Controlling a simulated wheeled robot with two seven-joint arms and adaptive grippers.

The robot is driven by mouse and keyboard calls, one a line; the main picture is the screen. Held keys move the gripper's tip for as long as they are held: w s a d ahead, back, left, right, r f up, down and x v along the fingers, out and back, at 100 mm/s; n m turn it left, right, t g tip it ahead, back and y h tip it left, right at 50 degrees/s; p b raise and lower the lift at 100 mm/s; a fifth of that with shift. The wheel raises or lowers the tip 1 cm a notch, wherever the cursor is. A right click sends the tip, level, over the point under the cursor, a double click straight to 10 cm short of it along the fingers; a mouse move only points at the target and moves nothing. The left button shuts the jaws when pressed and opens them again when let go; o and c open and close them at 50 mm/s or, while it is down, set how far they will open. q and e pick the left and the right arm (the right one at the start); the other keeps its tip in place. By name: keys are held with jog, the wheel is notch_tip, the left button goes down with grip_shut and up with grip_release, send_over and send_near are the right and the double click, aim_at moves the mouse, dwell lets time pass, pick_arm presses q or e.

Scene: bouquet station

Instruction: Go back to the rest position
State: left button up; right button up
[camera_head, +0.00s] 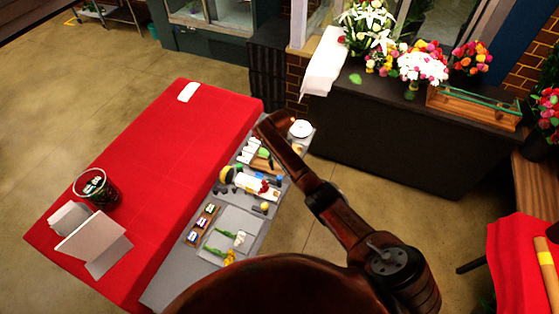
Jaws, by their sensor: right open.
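My right arm reaches up from the lower right of the head view, over the floor and the edge of the grey work surface (162,289). Its gripper (276,122) is over the far end of that surface, beside a white round item (301,128). The gripper looks small and dark; it is open, and I see nothing held in it. My left gripper is not in view. A large dark part of my own body covers the bottom middle of the picture and hides the near end of the work surface.
A red-covered table (160,170) adjoins the work surface, with a dark bin (97,188), a white folded card (95,240) and a white item (188,92). Flower stems (222,253) and small tools lie on the grey surface. A dark counter (400,130) holds bouquets (422,65). Floor is clear between.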

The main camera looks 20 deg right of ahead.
notch_tip(320, 180, up, 2)
dwell(0.6)
